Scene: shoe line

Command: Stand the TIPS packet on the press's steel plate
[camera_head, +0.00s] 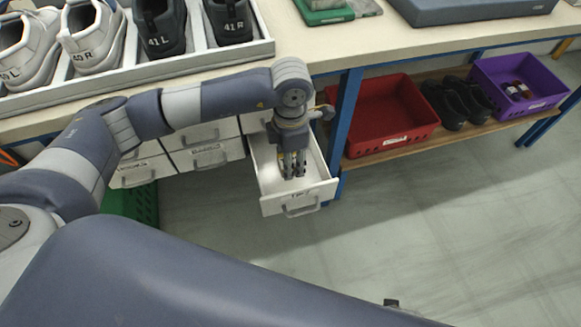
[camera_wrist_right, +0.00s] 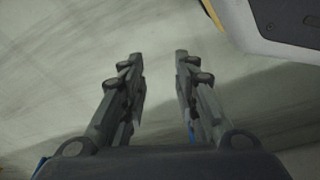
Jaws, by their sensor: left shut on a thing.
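My left gripper (camera_head: 294,172) points down into an open white drawer (camera_head: 312,198) under the bench. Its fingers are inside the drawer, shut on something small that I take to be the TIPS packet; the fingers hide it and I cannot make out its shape. The drawer front has a handle and a small label too blurred to read for certain. My right gripper (camera_wrist_right: 158,75) is open and empty above the grey floor, its two fingers apart. I cannot make out the press's steel plate in either view.
The bench top (camera_head: 330,45) carries a white shoe tray (camera_head: 200,62) at left and a blue-grey slab (camera_head: 470,10) at the back. A blue leg (camera_head: 347,125) stands close right. A red bin (camera_head: 385,115) and purple bin (camera_head: 520,85) sit on the low shelf.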

